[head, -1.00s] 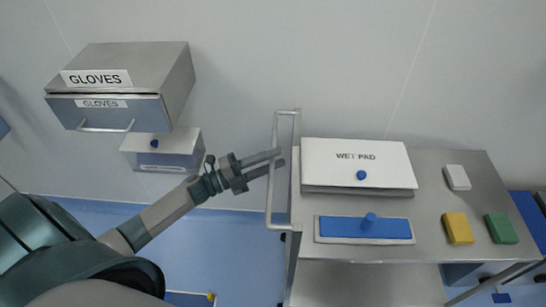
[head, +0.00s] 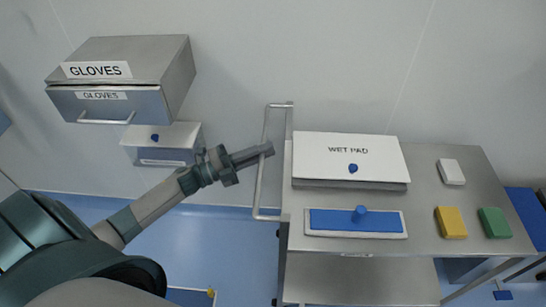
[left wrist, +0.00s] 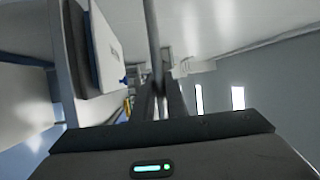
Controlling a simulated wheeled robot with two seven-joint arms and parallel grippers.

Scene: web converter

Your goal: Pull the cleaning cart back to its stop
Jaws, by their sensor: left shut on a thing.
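The cleaning cart (head: 420,237) is a grey metal cart at the right of the head view, with a lower shelf. Its push handle (head: 262,185) is an upright bar frame on the cart's left end. My left gripper (head: 268,150) is shut on the upright bar of that handle, near its upper part. In the left wrist view the bar (left wrist: 153,40) runs down between the fingers (left wrist: 160,100). My right gripper is not in view. No stop can be made out in these frames.
On the cart are a white WET PAD box (head: 350,158), a blue mop pad (head: 357,221), and white, yellow (head: 451,222) and green blocks. A GLOVES cabinet (head: 120,75) and a small dispenser (head: 162,145) hang on the wall at left. Blue floor shows left of the cart.

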